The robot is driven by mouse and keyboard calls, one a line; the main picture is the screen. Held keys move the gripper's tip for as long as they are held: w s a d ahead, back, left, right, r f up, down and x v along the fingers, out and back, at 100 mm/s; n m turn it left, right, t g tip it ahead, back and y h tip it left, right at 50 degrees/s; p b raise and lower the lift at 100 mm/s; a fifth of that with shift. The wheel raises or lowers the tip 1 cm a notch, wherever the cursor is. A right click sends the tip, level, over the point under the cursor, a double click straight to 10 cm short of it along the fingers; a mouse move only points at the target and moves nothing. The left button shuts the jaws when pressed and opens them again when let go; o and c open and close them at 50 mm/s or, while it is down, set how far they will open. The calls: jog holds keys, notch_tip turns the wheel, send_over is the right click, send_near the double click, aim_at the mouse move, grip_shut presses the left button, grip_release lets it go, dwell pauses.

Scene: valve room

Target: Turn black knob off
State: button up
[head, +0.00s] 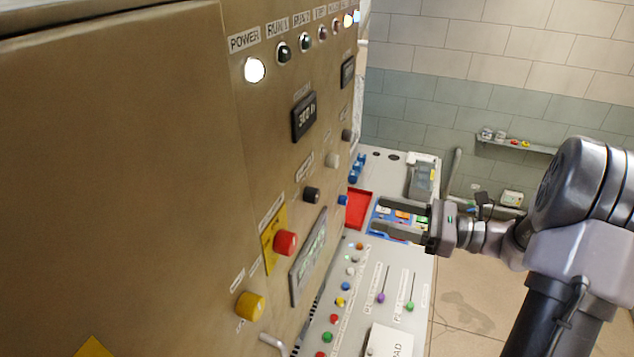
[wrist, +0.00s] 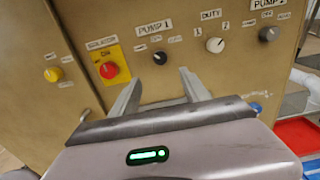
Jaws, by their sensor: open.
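A black knob (wrist: 159,58) sits under the PUMP 1 label on the tan panel, and shows in the head view (head: 312,195) between the red knob and the white knob. A second dark knob (wrist: 268,34) is under the PUMP 2 label, at the right in the wrist view. My gripper (wrist: 160,82) is open and empty, its two fingers pointing at the panel. The PUMP 1 knob appears between and beyond the fingertips, apart from them. In the head view my gripper (head: 374,216) is right of the panel. The knob's pointer is too small to read.
A red isolator knob (wrist: 109,70) on a yellow plate and a yellow knob (wrist: 51,74) are to the left. A white DUTY knob (wrist: 215,45) is to the right. A sloped desk with several coloured buttons and a red tray (head: 358,209) lies below.

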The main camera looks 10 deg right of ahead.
aim_at(318, 197)
jog(key=p+x, duration=0.3)
jog(key=x, duration=1.1)
jog(key=shift+w+a, duration=0.25)
jog(key=shift+c, duration=0.4)
grip_shut()
